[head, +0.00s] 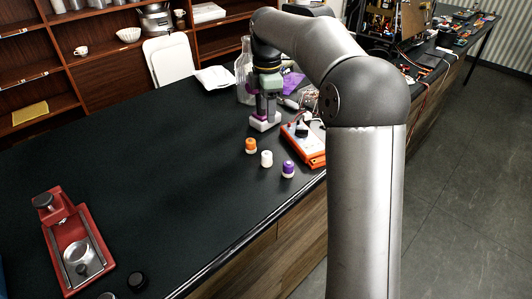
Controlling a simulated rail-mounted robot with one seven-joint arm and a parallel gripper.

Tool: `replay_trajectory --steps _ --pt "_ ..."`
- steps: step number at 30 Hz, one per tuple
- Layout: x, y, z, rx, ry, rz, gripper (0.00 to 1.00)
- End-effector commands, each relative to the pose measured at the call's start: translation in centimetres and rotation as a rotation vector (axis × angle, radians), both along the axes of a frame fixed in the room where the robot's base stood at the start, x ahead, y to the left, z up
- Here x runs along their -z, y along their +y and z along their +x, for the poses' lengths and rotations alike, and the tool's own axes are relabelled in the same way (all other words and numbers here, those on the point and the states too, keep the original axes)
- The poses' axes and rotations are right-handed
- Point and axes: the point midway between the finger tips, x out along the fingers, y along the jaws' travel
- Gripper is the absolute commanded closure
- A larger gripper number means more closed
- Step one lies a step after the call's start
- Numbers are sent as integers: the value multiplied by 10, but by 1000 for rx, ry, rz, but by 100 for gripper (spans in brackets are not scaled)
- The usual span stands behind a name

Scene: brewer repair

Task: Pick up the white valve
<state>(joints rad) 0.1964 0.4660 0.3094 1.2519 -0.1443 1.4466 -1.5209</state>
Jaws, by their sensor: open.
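A small white valve (266,160) stands upright on the dark bench top, between an orange-topped valve (250,146) and a purple-topped valve (288,169). My gripper (264,119) points down over the bench behind these valves and apart from the white valve. It is open. A pale block-like shape shows at its lower end; I cannot tell whether this is part of the gripper or a thing beneath it.
An orange and white device (306,146) lies right of the valves. A clear glass bottle (243,72) stands behind my gripper. The bench's middle left is clear.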

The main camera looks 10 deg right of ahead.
Motion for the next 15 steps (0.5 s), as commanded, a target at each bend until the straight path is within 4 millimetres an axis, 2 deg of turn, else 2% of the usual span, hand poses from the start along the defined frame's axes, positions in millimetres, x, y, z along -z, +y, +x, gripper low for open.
replay_trajectory --steps 5,15 --pt "15 -3 9 -52 3 6 45" --pt "87 -3 7 -50 4 6 45"
